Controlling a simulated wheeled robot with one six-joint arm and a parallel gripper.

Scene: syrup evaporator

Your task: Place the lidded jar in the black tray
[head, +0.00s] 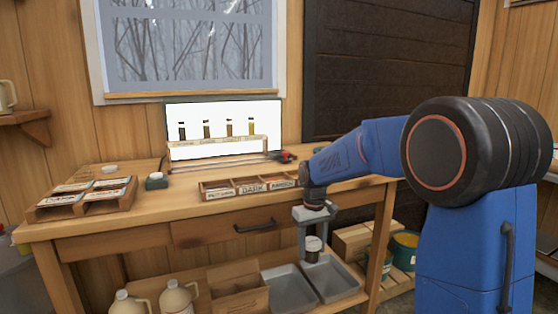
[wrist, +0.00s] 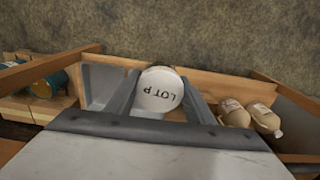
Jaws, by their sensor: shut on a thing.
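The lidded jar (head: 313,244) hangs upright in my gripper (head: 314,238), in front of the bench and above the lower shelf in the head view. Two grey trays, left (head: 288,287) and right (head: 334,276), sit on the lower shelf below the jar. A grey tray also shows beside the jar in the wrist view (wrist: 102,82). I see no tray that is clearly black.
The wooden bench (head: 150,210) overhangs the shelf, with a drawer handle (head: 256,226) at its front. A cardboard box (head: 237,287) and cream jugs (head: 178,297) stand left of the trays. A labelled wooden rack (head: 250,187) is on the bench; a teal bucket (head: 404,250) stands right.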

